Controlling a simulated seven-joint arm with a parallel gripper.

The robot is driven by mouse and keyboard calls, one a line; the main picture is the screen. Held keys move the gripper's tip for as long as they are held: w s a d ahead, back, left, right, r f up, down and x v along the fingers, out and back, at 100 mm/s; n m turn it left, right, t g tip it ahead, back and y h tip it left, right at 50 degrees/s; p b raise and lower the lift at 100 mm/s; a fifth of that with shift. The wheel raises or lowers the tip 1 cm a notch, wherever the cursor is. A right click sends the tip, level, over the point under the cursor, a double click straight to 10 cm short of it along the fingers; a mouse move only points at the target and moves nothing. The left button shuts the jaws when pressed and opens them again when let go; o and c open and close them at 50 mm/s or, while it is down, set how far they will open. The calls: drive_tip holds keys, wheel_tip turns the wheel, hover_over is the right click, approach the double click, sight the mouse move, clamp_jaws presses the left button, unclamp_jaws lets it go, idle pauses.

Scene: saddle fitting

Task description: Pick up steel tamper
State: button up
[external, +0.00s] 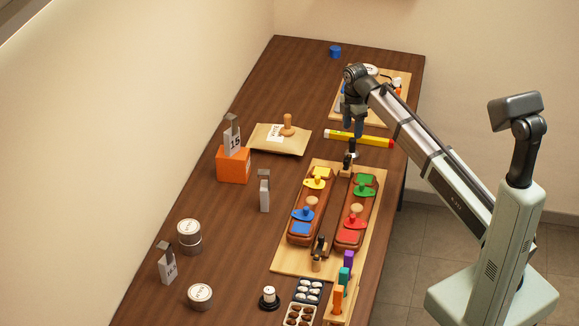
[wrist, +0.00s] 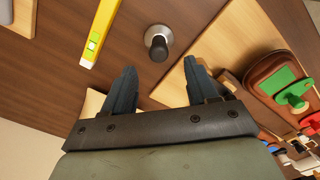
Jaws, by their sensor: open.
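The steel tamper (wrist: 158,42) stands upright on the wooden table in the wrist view, with a round steel base and a dark handle. It sits just beyond the gap between my fingertips. In the external view the tamper (external: 353,151) is small and lies just below my fingers, near the far end of the fixture board. My gripper (wrist: 158,68) is open and empty, its two dark blue fingers apart. It also shows in the external view (external: 354,131), above the tamper. I cannot tell the exact height gap.
A yellow level (external: 357,138) lies close behind the tamper. The fixture board (external: 283,262) with coloured pieces stands in front of it. Orange block (external: 233,165), tins and metal weights occupy the left side.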

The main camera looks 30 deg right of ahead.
sight(353, 139)
drive_tip(key=shift+d+f, duration=0.2)
drive_tip(key=shift+f, duration=3.55)
clamp_jaws()
